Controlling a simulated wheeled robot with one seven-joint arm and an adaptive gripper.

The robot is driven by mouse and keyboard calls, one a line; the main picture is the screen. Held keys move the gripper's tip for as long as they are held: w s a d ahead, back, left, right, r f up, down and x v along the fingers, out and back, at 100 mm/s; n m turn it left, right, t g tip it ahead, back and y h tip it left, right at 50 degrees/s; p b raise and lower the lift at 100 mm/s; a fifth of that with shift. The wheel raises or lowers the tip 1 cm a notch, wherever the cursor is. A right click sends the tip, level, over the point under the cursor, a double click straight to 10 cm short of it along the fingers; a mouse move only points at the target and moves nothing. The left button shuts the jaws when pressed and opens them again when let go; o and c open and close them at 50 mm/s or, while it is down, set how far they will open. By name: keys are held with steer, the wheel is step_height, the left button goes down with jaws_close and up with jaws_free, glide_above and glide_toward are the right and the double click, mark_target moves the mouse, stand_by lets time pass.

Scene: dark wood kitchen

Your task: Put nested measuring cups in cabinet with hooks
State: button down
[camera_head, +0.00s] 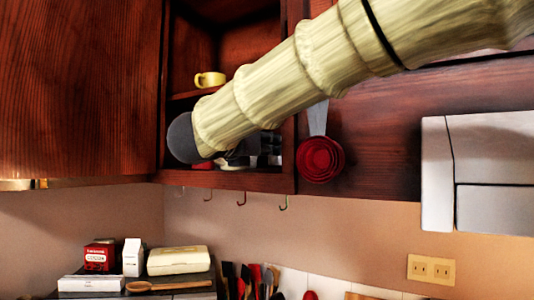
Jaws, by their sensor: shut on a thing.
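The nested measuring cups (320,158) are red and round, with a grey handle (318,117) pointing up. They show right of the open cabinet (204,52), in front of a dark wood panel. My arm hides the top of the handle. My gripper (256,150) is dark and partly covered by my arm, in front of the cabinet's lower part and left of the cups. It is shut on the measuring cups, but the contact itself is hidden. Several hooks, one of them here (241,199), hang under the cabinet.
A yellow mug (210,79) stands on the cabinet's upper shelf. A closed wood door (80,90) is at the left. A white appliance (480,170) juts out at the right. Boxes (100,256), a cream container (178,260) and utensils (252,280) stand below.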

steer(key=shift+f, duration=0.6)
steer(key=shift+f+b, duration=0.2)
steer(key=shift+b, duration=0.15)
steer(key=c, duration=1.3)
jaws_free()
steer(key=shift+r, duration=0.1)
steer(key=shift+r+p, duration=0.2)
steer(key=shift+p, duration=0.25)
steer(key=shift+b+v, duration=2)
steer(key=shift+v, duration=4.05)
steer(key=shift+w+a+f, duration=0.1)
